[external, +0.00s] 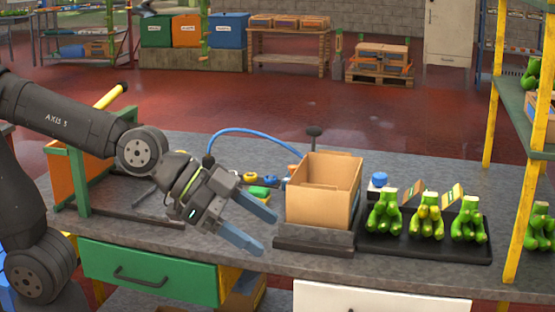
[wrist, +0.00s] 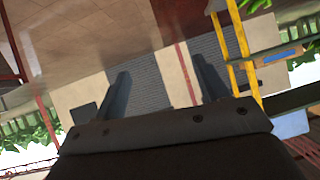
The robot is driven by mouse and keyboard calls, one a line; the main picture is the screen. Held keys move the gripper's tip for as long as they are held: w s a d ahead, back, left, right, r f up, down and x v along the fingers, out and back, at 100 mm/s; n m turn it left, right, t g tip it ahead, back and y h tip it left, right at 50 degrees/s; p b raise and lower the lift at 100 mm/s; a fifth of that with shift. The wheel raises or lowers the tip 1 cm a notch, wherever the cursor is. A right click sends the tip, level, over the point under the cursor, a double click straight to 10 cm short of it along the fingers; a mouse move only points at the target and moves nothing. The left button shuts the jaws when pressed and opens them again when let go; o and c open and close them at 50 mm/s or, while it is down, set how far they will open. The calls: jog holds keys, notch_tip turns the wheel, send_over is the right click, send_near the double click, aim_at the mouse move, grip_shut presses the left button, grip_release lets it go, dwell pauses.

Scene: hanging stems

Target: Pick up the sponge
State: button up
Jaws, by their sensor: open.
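A small green and yellow block (external: 258,192), which looks like the sponge, lies on the grey workbench (external: 240,147) left of the cardboard box. It is small in the external view, and its lower part is close to my upper finger in the picture. My gripper (external: 268,234) is open and empty, its blue-grey fingers pointing down and right near the bench's front edge. In the wrist view, my gripper (wrist: 160,66) shows both fingers apart with nothing between them. The sponge does not show there; that view is tilted toward the room's floor and wall.
An open cardboard box (external: 322,205) stands on a dark base (external: 313,239) right of my gripper. A black tray (external: 376,247) holds several green pepper-like bunches farther right. A blue hose (external: 250,133) arches behind the block. Yellow shelf posts (external: 524,218) rise at the right.

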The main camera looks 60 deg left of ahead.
aim_at(258, 189)
jog(key=shift+w, duration=0.1)
